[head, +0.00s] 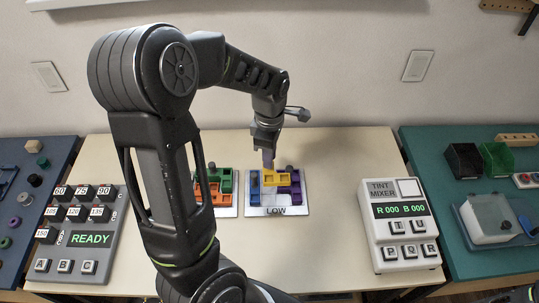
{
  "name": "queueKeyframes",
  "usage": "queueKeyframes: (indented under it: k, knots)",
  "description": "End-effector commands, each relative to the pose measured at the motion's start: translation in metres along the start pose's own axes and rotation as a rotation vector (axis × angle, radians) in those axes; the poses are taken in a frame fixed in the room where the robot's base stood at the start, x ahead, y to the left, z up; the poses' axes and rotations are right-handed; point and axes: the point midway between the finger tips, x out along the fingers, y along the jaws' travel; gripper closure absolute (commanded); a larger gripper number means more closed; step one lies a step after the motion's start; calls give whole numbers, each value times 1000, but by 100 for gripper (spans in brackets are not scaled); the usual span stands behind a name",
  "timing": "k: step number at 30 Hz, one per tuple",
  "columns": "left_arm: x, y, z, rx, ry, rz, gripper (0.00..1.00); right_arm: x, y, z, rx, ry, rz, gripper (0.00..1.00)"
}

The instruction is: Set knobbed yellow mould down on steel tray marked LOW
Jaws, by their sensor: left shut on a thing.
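The yellow mould (275,178) is at the steel tray marked LOW (298,211), among other coloured pieces on it. My right gripper is not in view.
A second tray with orange (209,194) and green (226,181) pieces stands close on the left, partly behind my arm. A grey keypad reading READY (91,239) is at left; a tint mixer (398,222) is at right. The table between LOW tray and mixer is clear.

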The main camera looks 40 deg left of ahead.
Motion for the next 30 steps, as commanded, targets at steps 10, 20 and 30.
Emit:
queueKeyframes:
  k: [10, 20, 30]
  knots:
    - [11, 0, 0, 2, 0, 0, 100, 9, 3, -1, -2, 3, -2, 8]
    - [50, 0, 0, 3, 0, 0, 100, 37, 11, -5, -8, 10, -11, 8]
    - [84, 0, 0, 3, 0, 0, 100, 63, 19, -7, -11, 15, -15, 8]
